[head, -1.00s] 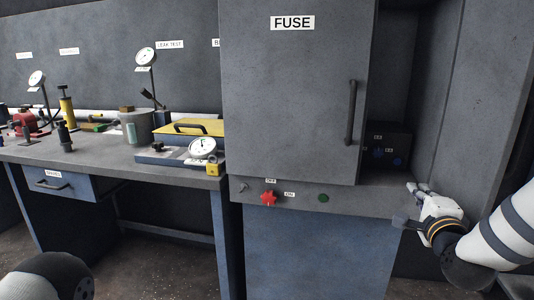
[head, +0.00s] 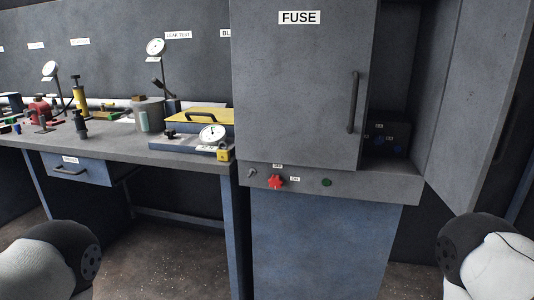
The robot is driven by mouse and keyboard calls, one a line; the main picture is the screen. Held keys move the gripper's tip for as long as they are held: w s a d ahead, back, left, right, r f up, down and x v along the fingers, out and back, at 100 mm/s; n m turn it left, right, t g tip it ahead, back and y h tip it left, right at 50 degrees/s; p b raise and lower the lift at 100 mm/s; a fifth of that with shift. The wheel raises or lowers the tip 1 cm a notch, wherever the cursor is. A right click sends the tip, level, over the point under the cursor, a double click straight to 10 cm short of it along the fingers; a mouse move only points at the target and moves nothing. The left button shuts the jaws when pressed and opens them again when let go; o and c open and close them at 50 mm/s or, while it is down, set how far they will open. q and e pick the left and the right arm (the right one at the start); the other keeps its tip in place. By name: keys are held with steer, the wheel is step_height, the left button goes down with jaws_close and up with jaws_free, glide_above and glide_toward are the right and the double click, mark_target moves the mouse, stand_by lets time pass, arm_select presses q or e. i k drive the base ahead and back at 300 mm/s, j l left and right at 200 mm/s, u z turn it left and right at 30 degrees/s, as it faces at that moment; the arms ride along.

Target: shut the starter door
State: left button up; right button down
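A grey cabinet door (head: 300,90) labelled FUSE, with a dark vertical handle (head: 354,103), covers the left part of the cabinet and looks closed. To its right, a compartment is open and shows a dark box (head: 387,137) inside. A tall grey door panel (head: 470,110) stands swung out at the right edge of this opening. No starter label is readable on it. Neither gripper shows in the head view. Only parts of my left arm at lower left and my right arm at lower right, in front of the open panel's lower end, are visible.
The cabinet's front ledge (head: 345,185) carries a red knob (head: 276,182) and a green button (head: 327,183). A workbench (head: 180,158) at left holds gauges, a yellow-topped case (head: 200,121) and several tools.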

mark_target(492, 38)
steer(key=i+l, duration=0.1)
steer(key=l, duration=0.65)
steer(key=i+l, duration=0.1)
steer(key=l, duration=0.65)
steer(key=i+l, duration=0.1)
steer(key=l, duration=0.65)
